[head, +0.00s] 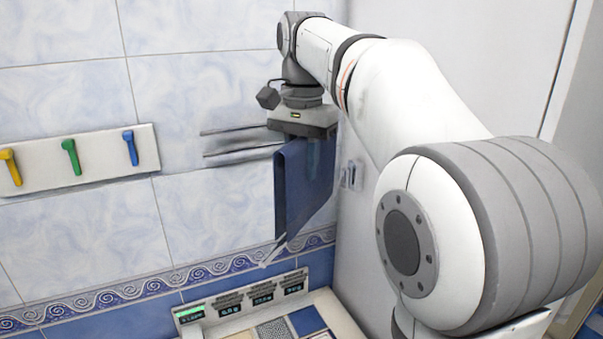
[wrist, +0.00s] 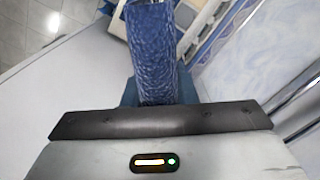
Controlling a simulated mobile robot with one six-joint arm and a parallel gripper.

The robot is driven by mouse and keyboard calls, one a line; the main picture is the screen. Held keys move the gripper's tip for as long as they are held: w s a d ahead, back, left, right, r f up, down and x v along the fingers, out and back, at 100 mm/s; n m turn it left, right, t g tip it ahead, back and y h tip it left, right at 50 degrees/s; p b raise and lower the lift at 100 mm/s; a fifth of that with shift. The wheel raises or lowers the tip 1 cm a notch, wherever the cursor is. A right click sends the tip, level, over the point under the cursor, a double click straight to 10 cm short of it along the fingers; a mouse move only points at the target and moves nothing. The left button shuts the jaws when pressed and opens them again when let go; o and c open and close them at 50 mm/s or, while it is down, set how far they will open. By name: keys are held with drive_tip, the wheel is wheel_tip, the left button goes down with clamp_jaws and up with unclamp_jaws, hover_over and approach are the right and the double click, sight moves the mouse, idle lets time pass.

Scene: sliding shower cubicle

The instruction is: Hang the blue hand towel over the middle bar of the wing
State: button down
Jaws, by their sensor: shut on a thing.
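The blue hand towel (head: 295,195) hangs down from my gripper (head: 312,150) in the head view, long side vertical. My gripper is shut on its upper part, pointing down. In the wrist view the towel (wrist: 152,55) runs away from the dark gripper body; the fingertips are hidden there. Two grey bars of the wing (head: 235,143) stick out to the left at the height of the gripper's lower part. Their right ends are hidden behind the towel and gripper, so I cannot tell whether the towel touches a bar. A pale bar end (head: 272,254) shows at the towel's lower edge.
A white rail with yellow, green and blue hooks (head: 70,160) is on the tiled wall at left. Below the towel is a white unit with small displays (head: 242,303) and coloured swatches. A plain white panel (head: 352,215) stands close on the right.

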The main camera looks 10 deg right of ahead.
sight(302, 140)
drive_tip(key=shift+r, duration=1.75)
